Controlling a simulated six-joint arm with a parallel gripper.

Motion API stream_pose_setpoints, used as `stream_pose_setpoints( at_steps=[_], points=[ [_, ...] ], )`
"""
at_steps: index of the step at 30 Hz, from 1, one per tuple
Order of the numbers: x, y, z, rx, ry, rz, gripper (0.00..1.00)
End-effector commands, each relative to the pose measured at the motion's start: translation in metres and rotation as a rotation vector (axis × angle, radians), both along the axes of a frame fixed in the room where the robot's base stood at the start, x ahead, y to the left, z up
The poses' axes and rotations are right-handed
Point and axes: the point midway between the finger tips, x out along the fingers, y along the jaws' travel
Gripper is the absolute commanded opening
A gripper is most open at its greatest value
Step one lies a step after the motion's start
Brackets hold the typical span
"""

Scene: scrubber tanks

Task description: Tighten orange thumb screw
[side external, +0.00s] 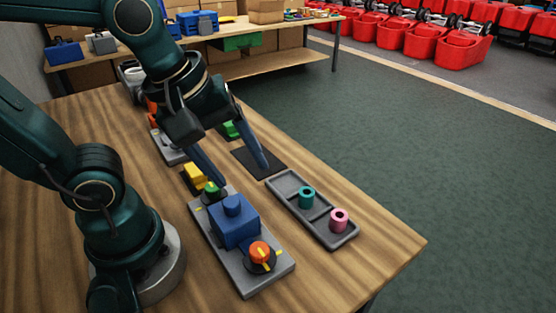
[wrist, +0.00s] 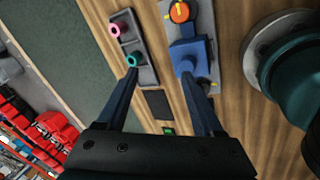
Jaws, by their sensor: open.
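The orange thumb screw (side external: 260,252) with a yellow mark sits on a black disc at the near end of a grey plate (side external: 268,283). It also shows at the top of the wrist view (wrist: 181,12). A blue block (side external: 235,225) with a round top stands mid-plate, and a green knob (side external: 212,190) sits at the far end. My gripper (side external: 238,173) is open and empty, above the table beyond the plate's far end, apart from the orange screw. In the wrist view its fingers (wrist: 163,92) are spread wide, one overlapping the blue block in the picture.
A grey tray (side external: 318,218) right of the plate holds a teal ring (side external: 307,197) and a pink ring (side external: 339,220). A black pad (side external: 250,160) and a yellow block (side external: 194,175) lie farther back. The table's near right corner is clear.

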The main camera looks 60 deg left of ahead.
Motion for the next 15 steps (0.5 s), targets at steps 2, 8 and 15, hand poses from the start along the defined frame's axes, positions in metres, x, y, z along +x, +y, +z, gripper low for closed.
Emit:
stream_pose_setpoints(
  at_steps=[2, 8, 15],
  points=[
    [0.002, -0.007, -0.005, -0.065, 0.057, 0.152, 0.69],
    [0.006, -0.029, -0.022, -0.173, 0.209, 0.54, 0.69],
    [0.001, -0.054, -0.05, -0.124, 0.35, 0.676, 0.69]
  ],
)
